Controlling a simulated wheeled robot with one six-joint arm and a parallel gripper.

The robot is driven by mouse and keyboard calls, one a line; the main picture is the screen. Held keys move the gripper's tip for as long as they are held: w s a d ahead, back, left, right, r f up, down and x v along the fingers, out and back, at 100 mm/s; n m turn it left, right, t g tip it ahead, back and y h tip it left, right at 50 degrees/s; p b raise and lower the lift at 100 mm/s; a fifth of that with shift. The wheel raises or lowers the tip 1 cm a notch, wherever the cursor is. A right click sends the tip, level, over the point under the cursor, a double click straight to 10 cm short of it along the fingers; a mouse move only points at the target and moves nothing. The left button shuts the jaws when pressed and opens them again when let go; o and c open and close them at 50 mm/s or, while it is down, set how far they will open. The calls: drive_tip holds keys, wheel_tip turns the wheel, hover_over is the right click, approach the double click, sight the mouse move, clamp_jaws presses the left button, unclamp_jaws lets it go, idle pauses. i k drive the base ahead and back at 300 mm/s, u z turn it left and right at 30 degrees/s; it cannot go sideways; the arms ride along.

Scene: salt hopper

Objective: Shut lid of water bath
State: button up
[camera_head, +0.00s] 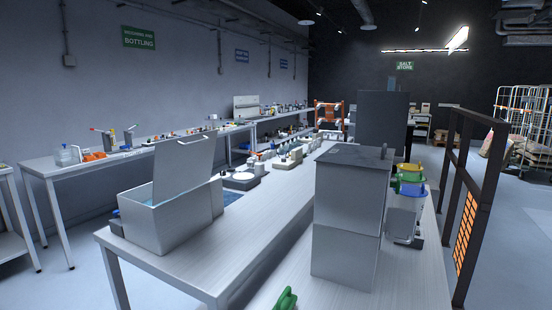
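The water bath (165,225) is a grey metal box on the near left end of the long metal table. Its lid (188,163) stands open, tilted up steeply from the back right side of the box. A strip of light blue-green, apparently water, shows inside the open top. My gripper is not in view, so its place and state do not show.
The metal table (235,250) has clear top to the right of the bath. A tall grey cabinet (343,255) stands on the right. A green object (286,298) is cut off at the bottom edge. A dark railing (462,210) stands at right.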

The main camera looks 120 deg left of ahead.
sight(183, 164)
drive_tip(key=u, duration=4.5)
drive_tip(key=k, duration=1.05)
drive_tip(key=z, duration=0.85)
drive_tip(key=i, duration=1.2)
drive_tip(key=u, duration=0.05)
